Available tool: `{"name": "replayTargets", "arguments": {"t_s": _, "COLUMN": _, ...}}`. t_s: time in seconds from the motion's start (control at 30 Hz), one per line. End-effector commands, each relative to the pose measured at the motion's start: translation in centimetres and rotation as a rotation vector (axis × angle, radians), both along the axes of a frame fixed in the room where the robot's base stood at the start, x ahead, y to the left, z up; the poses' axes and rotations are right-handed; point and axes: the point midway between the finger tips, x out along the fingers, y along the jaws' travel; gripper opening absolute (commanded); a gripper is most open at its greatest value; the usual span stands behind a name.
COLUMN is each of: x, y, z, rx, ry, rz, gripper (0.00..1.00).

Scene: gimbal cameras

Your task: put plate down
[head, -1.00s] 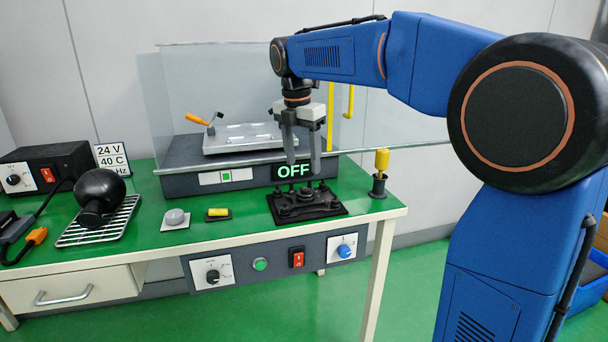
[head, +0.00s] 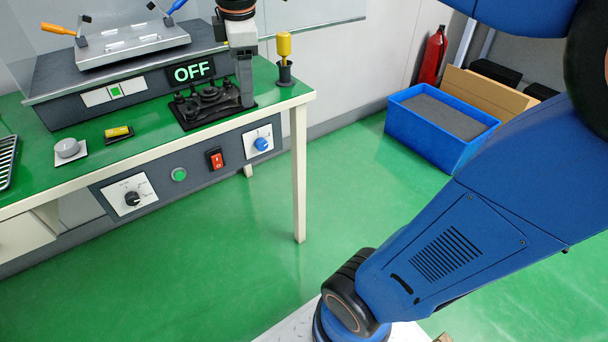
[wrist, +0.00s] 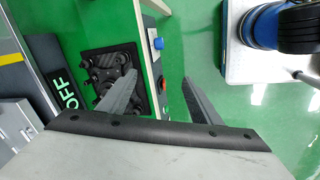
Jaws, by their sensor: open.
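A flat silver-grey plate (head: 135,46) lies on top of the dark grey shaker-like unit (head: 125,98), with an orange-handled clamp (head: 62,32) at its left and a blue-handled clamp (head: 172,12) at its back right. I cannot tell whether the clamps hold it. My gripper (head: 245,88) hangs at the right of the unit, fingers pointing down by the right side of a black fixture (head: 205,104). In the wrist view my gripper (wrist: 158,80) is open with nothing between its fingers; the black fixture (wrist: 110,80) is beside the left finger.
The unit's display (head: 193,72) reads OFF. A yellow-topped tool (head: 284,58) stands upright near the bench's right corner. A grey knob (head: 67,147) and a yellow piece (head: 118,133) lie at the front. A blue bin (head: 440,128) is on the floor; the floor between is clear.

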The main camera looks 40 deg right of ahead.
Motion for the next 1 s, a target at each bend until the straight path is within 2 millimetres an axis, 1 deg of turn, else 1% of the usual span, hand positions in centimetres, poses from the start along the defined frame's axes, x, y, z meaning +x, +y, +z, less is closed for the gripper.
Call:
{"name": "replayTargets", "arguments": {"t_s": 0.03, "x": -1.8, "y": -0.5, "z": -0.9, "rx": 0.023, "ry": -0.02, "rz": -0.085, "gripper": 0.58}}
{"name": "replayTargets", "arguments": {"t_s": 0.1, "x": -3.9, "y": -1.0, "z": -2.2, "rx": 0.061, "ry": -0.045, "rz": -0.214, "gripper": 0.58}}
{"name": "replayTargets", "arguments": {"t_s": 0.27, "x": -8.6, "y": -1.9, "z": -5.7, "rx": 0.153, "ry": -0.099, "rz": -0.506, "gripper": 0.58}}
{"name": "replayTargets", "arguments": {"t_s": 0.4, "x": -12.4, "y": -2.5, "z": -9.1, "rx": 0.243, "ry": -0.143, "rz": -0.757, "gripper": 0.58}}
{"name": "replayTargets", "arguments": {"t_s": 0.5, "x": -14.8, "y": -2.8, "z": -11.6, "rx": 0.306, "ry": -0.168, "rz": -0.922, "gripper": 0.58}}
{"name": "replayTargets", "arguments": {"t_s": 0.6, "x": -16.5, "y": -2.9, "z": -13.6, "rx": 0.359, "ry": -0.186, "rz": -1.051, "gripper": 0.58}}
{"name": "replayTargets", "arguments": {"t_s": 0.7, "x": -17.6, "y": -3.0, "z": -15.0, "rx": 0.395, "ry": -0.196, "rz": -1.139, "gripper": 0.58}}
{"name": "replayTargets", "arguments": {"t_s": 0.83, "x": -18.2, "y": -3.1, "z": -15.8, "rx": 0.418, "ry": -0.203, "rz": -1.191, "gripper": 0.58}}
{"name": "replayTargets", "arguments": {"t_s": 1.0, "x": -18.3, "y": -3.1, "z": -15.9, "rx": 0.421, "ry": -0.204, "rz": -1.2, "gripper": 0.58}}
